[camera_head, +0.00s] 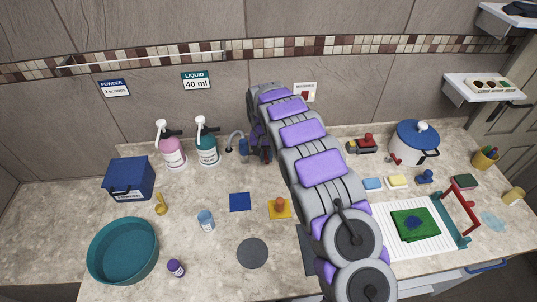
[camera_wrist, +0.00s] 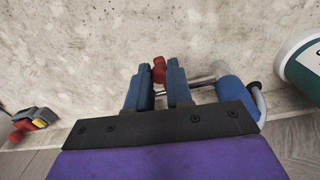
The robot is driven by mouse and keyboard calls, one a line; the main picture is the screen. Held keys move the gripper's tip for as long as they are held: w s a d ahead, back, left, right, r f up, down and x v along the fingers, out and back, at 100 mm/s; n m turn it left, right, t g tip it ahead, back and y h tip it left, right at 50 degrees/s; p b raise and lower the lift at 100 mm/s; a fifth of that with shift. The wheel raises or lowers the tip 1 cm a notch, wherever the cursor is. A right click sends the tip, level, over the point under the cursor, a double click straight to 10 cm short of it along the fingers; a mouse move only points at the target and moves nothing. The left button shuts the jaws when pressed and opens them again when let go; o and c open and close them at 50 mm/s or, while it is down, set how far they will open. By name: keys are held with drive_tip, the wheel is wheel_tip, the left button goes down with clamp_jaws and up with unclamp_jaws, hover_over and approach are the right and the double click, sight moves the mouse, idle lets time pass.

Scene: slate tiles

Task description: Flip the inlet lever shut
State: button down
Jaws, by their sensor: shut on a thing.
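My gripper (camera_wrist: 160,72) shows in the wrist view with its two blue fingers close together. A small red piece (camera_wrist: 159,70), which looks like the inlet lever's handle, is between the fingertips, and the gripper is shut on it. A metal rod or pipe (camera_wrist: 200,82) runs from behind the fingers to a blue cylinder (camera_wrist: 236,90) on the right. The arm hides most of the fixture, so the lever's angle cannot be told.
Teal (camera_head: 207,150) and pink (camera_head: 172,152) pump bottles stand left of the gripper. A blue box (camera_head: 130,178) and teal basin (camera_head: 100,250) are farther left. A red toy-like item (camera_head: 365,142) and white pot (camera_head: 414,145) stand right of the arm.

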drive_tip(key=shift+w+a+r, duration=0.1)
drive_tip(key=shift+w+r, duration=0.05)
idle(0.3)
drive_tip(key=c, duration=1.4)
unclamp_jaws()
drive_tip(key=o, duration=0.4)
drive_tip(key=shift+a, duration=0.15)
drive_tip(key=shift+r, duration=0.2)
drive_tip(key=r, duration=0.5)
drive_tip(key=r+p, duration=0.1)
drive_tip(key=r, duration=0.5)
drive_tip(key=a+r, duration=0.1)
drive_tip(key=r, duration=0.4)
drive_tip(key=shift+a+r+p, duration=0.1)
drive_tip(key=shift+r+p, duration=0.2)
drive_tip(key=shift+p, duration=0.05)
